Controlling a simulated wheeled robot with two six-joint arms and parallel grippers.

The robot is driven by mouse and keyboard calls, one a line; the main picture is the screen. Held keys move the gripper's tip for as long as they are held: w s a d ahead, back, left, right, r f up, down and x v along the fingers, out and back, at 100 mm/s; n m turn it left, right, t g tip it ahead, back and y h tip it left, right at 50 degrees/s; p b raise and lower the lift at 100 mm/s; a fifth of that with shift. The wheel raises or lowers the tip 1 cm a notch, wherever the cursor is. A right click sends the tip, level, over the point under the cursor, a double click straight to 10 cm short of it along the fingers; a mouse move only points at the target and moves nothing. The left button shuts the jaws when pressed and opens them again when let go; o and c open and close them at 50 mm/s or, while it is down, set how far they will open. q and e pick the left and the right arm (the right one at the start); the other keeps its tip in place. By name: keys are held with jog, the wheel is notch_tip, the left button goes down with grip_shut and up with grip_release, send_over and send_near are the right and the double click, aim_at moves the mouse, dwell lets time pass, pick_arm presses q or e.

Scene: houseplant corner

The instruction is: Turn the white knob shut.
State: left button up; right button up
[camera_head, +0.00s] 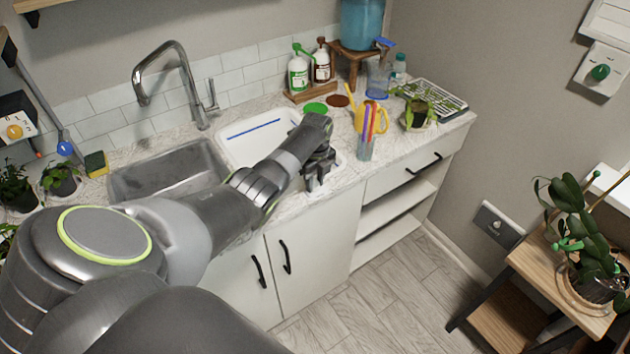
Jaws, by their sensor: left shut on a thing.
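My left arm reaches in from the lower left over the front of the counter. My left gripper (318,177) points down at the counter's front edge, right of the white tray. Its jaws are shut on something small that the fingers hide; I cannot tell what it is. I cannot make out a white knob with certainty. A grey wall plate (484,219) low on the right wall bears a small pale round part (496,225), far from the gripper. My right gripper is not in view.
A cup of coloured sticks (365,147) and a yellow watering can (379,117) stand just right of the gripper. The sink (165,172) and white tray (235,152) lie left. A green knob (600,73) and yellow knob (14,132) are on wall panels. The floor is clear.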

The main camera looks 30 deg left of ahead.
aim_at(316, 183)
pick_arm(q)
jog(key=o, duration=1)
jog(key=shift+w+r, duration=0.1)
jog(key=shift+r, duration=0.55)
notch_tip(316, 183, up, 16)
jog(key=shift+w+r, duration=0.1)
jog(key=shift+w, duration=0.05)
